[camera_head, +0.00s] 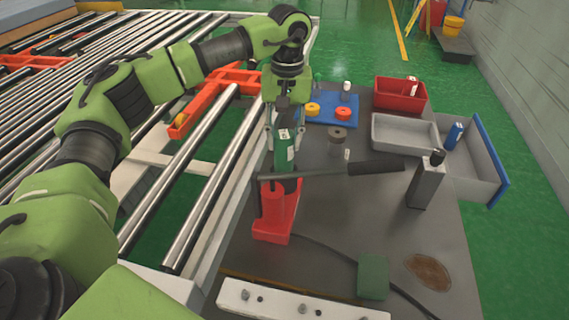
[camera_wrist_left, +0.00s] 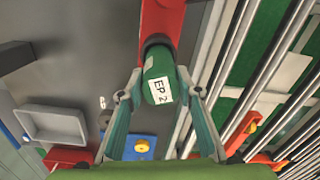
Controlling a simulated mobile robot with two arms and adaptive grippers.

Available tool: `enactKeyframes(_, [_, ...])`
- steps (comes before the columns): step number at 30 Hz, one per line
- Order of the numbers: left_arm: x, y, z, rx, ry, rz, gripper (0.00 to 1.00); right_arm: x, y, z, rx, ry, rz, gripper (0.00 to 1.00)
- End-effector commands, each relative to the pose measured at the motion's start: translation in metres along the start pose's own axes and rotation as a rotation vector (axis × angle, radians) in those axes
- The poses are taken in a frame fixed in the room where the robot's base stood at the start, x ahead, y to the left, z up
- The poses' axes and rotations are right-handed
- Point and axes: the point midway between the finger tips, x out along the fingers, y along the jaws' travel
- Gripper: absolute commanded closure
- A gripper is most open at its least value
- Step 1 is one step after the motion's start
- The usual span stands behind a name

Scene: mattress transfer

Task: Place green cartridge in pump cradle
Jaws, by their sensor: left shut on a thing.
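The green cartridge (camera_head: 284,158) has a white label and stands roughly upright over the red pump (camera_head: 272,222). In the left wrist view the label on the cartridge (camera_wrist_left: 161,82) reads "EP 2". My left gripper (camera_head: 284,133) is shut on the cartridge, with one finger on each side; the gripper (camera_wrist_left: 160,96) also shows in the left wrist view. The cartridge's lower end is at a dark round part of the pump (camera_wrist_left: 163,18). I cannot tell whether it sits in the cradle or just above it. The pump's black lever handle (camera_head: 376,168) points right. My right gripper is not in view.
Behind are a blue mat (camera_head: 345,119) with coloured rings, a grey tray (camera_head: 403,146) and a red bin (camera_head: 389,101). A green block (camera_head: 373,278) lies in front. A roller conveyor (camera_head: 201,160) borders the table's left side.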

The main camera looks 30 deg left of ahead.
Motion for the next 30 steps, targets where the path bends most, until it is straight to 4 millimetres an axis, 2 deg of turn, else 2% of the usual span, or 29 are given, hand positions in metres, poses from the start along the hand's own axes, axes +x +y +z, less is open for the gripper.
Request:
enactKeyframes(1, [0.009,0.0,-0.001,-0.001,0.002,0.001,0.94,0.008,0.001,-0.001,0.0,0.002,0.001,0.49])
enactKeyframes(5, [0.018,0.0,-0.001,-0.001,0.002,0.001,0.94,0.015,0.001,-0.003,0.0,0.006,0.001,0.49])
enactKeyframes(11, [0.045,0.001,-0.001,-0.001,0.002,0.002,0.94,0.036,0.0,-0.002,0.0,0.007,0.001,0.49])
enactKeyframes(22, [0.046,0.002,-0.001,0.0,0.001,0.001,0.94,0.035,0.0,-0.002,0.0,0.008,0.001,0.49])
enactKeyframes(23, [0.047,0.002,-0.001,0.0,0.001,0.001,0.66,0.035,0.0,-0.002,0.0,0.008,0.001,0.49])
enactKeyframes(24, [0.046,0.002,-0.001,0.0,0.001,0.001,0.55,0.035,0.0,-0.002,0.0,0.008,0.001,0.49])
enactKeyframes(25, [0.046,0.002,-0.001,0.0,0.001,0.001,0.51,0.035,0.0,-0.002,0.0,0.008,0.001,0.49])
enactKeyframes(30, [0.046,0.002,-0.001,0.0,0.001,0.001,0.51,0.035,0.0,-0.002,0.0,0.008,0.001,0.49])
